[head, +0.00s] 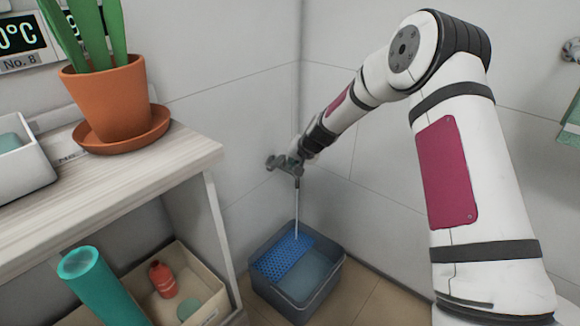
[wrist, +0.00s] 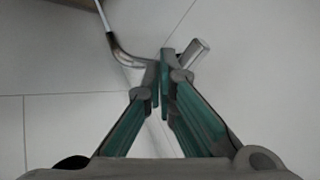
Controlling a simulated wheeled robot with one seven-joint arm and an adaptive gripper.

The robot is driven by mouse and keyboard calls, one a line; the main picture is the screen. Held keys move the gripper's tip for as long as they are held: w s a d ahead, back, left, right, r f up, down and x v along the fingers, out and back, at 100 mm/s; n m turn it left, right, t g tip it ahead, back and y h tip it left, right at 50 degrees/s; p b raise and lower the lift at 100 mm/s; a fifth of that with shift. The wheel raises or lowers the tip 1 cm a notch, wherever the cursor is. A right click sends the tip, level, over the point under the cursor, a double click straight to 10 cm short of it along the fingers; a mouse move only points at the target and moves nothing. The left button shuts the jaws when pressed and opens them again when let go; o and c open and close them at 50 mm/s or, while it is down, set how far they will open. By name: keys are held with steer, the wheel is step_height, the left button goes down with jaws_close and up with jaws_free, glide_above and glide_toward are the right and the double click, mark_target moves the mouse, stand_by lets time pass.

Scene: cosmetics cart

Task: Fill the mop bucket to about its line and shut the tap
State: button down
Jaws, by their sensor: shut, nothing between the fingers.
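The mop bucket (head: 330,280) stands on the floor in the corner, grey-blue, with a blue perforated insert (head: 285,258) at its left. Pale water (head: 312,272) shows inside; I cannot make out the fill line. A wall tap (head: 272,163) is above it, and a thin stream (head: 297,210) runs down into the bucket. In the wrist view the tap's curved spout (wrist: 117,49) is left of my gripper (wrist: 162,85) and a grey cylindrical piece (wrist: 194,52) is to its right. My gripper's fingers are shut and empty, close to the tap; I cannot tell whether they touch it.
A pale wooden cart (head: 150,178) is at the left, with a potted plant (head: 108,100) on top. Its lower level holds a beige bin (head: 198,265) with a red bottle (head: 162,279), beside a teal cylinder (head: 95,285). A green cloth (head: 572,125) hangs at the right edge.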

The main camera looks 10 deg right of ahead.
mark_target(277, 163)
steer(key=a+p+v, duration=0.1)
steer(key=p+v, duration=0.1)
steer(key=v, duration=0.6)
steer(key=w+a+f+m+g+b, duration=0.1)
steer(key=w+f+m+g+b, duration=0.1)
steer(key=m, duration=0.9)
steer(key=w+a+f+m+g+b, duration=0.1)
steer(key=w+a+f+m+b, duration=0.1)
steer(key=w+f+m, duration=0.2)
steer(key=shift+w+f+m+g, duration=0.4)
steer(key=shift+f+m, duration=1.1)
steer(key=shift+m, duration=2.3)
steer(key=shift+a, duration=0.2)
